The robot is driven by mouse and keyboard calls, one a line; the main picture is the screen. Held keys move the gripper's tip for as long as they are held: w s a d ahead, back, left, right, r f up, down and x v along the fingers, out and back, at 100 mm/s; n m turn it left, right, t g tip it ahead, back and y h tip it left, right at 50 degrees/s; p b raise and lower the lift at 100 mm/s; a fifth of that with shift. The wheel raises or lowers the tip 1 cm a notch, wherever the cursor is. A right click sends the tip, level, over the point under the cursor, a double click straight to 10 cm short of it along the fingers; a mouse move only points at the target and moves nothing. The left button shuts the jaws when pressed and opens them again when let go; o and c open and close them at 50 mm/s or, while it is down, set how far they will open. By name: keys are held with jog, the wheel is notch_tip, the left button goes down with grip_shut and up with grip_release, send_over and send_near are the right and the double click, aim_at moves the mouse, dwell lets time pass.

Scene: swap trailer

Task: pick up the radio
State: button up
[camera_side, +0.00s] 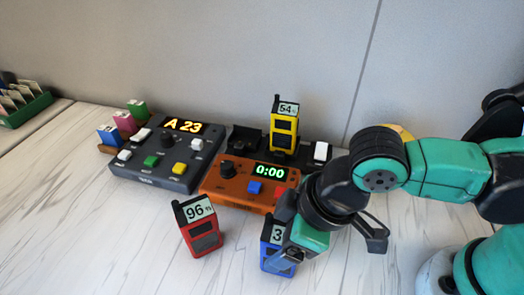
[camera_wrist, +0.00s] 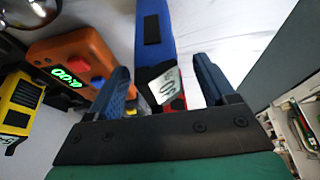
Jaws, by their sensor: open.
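Three handheld radios show in the side view. A blue radio (camera_side: 276,258) with a white label stands at the front, partly hidden by my gripper. A red radio (camera_side: 201,235) labelled 96 stands to its left. A yellow radio (camera_side: 284,130) labelled 54 stands upright at the back on a dark base. My gripper (camera_side: 290,238) is open at the blue radio. In the wrist view, the blue radio (camera_wrist: 155,28) lies between the two spread fingers of my gripper (camera_wrist: 161,66), with a visible gap on the right. Whether the left finger touches it I cannot tell.
An orange timer box (camera_side: 238,189) reading 0:00 stands just behind the blue radio. A dark console (camera_side: 165,163) reading A 23 with coloured buttons is to its left. A green rack (camera_side: 24,108) is at the far left. The white tabletop (camera_side: 100,235) is clear at front left.

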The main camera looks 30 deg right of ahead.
jog(key=shift+w+a+f, duration=0.1)
jog(key=shift+f, duration=0.3)
grip_shut()
jog(key=shift+r, duration=0.15)
